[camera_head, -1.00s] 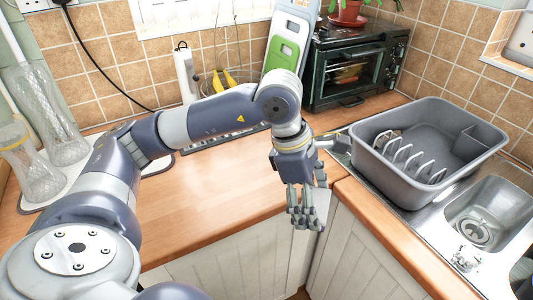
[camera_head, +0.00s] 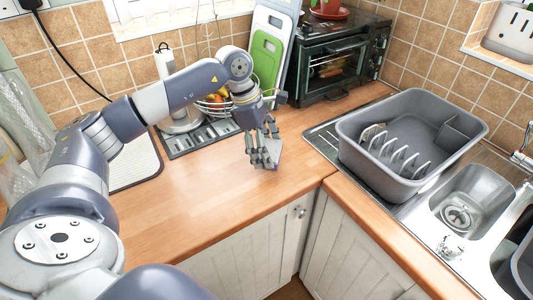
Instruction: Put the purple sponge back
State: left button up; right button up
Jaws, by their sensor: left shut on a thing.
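My left gripper (camera_head: 263,159) is over the wooden worktop (camera_head: 200,205), near the inner corner of the counter. It is shut on a small pale purple-grey block, the purple sponge (camera_head: 275,155), which is partly hidden behind my fingers. The sponge is at or just above the worktop; I cannot tell whether it touches. My right gripper is not in view.
A grey dish tub (camera_head: 355,155) with a white plate rack stands on the steel drainer to the right, beside the sink (camera_head: 478,190). A toaster oven (camera_head: 340,62), green chopping board (camera_head: 266,58) and fruit basket (camera_head: 218,103) stand behind. The front worktop is clear.

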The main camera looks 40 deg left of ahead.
pick_arm(q)
jog(key=shift+a+f, duration=0.1)
jog(key=shift+f, duration=0.25)
notch_tip(320, 180, down, 2)
jog(key=shift+f+p, duration=0.15)
jog(key=shift+p, duration=0.4)
jog(key=shift+f, duration=0.45)
jog(key=o, duration=0.9)
jog(key=shift+o, duration=0.2)
jog(key=shift+r, duration=0.1)
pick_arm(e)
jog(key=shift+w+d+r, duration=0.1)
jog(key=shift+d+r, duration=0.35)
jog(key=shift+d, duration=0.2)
